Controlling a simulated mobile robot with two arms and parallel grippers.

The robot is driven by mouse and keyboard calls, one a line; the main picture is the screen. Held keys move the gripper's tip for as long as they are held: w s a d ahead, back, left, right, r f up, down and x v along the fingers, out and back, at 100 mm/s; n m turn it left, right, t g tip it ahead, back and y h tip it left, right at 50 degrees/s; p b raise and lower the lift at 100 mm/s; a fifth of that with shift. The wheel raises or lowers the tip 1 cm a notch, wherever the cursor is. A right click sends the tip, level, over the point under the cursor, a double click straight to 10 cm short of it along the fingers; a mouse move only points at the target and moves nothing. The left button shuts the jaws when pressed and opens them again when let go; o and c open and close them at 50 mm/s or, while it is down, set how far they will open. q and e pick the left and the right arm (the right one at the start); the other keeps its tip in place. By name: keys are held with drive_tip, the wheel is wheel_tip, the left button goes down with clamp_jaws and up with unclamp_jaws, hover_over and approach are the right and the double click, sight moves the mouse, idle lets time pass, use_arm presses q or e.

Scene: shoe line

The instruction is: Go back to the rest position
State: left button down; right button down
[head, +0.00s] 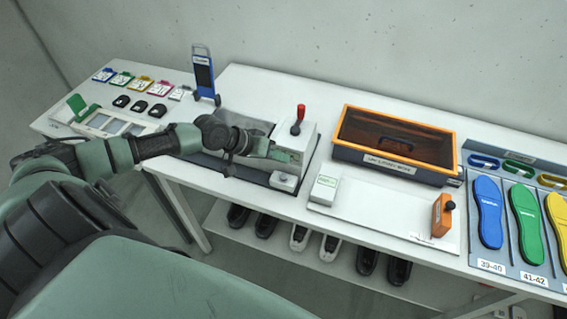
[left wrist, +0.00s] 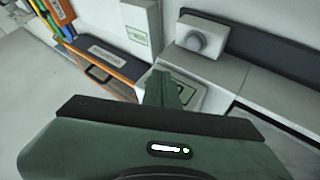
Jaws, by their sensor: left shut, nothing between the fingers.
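My left arm reaches in from the left in the head view. Its gripper (head: 292,158) is shut and empty, over the grey and white machine with a red-knobbed lever (head: 298,122). I cannot tell whether the fingers touch the machine. In the left wrist view the green fingers (left wrist: 165,92) are together with nothing between them, in front of a white block with a round grey knob (left wrist: 196,40). My right gripper is not in view.
An orange-rimmed bin (head: 398,113) stands right of the machine. An orange block (head: 442,214) and a small white box (head: 325,187) sit on a white board. Coloured insoles (head: 487,212) lie at right. A blue stand (head: 204,75) rises behind my arm. Shoes fill the lower shelf (head: 340,258).

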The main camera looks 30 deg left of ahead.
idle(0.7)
use_arm(q)
drive_tip(key=s+d+f+m+g, duration=0.2)
drive_tip(key=s+d+f+m, duration=0.1)
drive_tip(key=s+d, duration=0.4)
drive_tip(key=s+d+f+m+g, duration=0.1)
drive_tip(key=s+d+f+m, duration=0.15)
drive_tip(key=s+d, duration=0.5)
drive_tip(key=s+a+r+n+g+y, duration=0.1)
drive_tip(key=s+y, duration=0.1)
drive_tip(key=s, duration=0.3)
drive_tip(key=s+a+r+n+y, duration=0.1)
drive_tip(key=s+r+y, duration=0.15)
drive_tip(key=s, duration=0.25)
wheel_tip(320, 180, down, 35)
drive_tip(key=s+g+b, duration=0.1)
drive_tip(key=s+b, duration=0.2)
drive_tip(key=b, duration=0.3)
drive_tip(key=s+a+f+g+b, duration=0.1)
drive_tip(key=s+a+f+b, duration=0.2)
drive_tip(key=s+f, duration=1.2)
wheel_tip(320, 180, down, 4)
drive_tip(key=shift+s+f+m+g+y+b, duration=0.1)
drive_tip(key=shift+s+m+g+y+b, duration=0.3)
drive_tip(key=shift+b, duration=0.45)
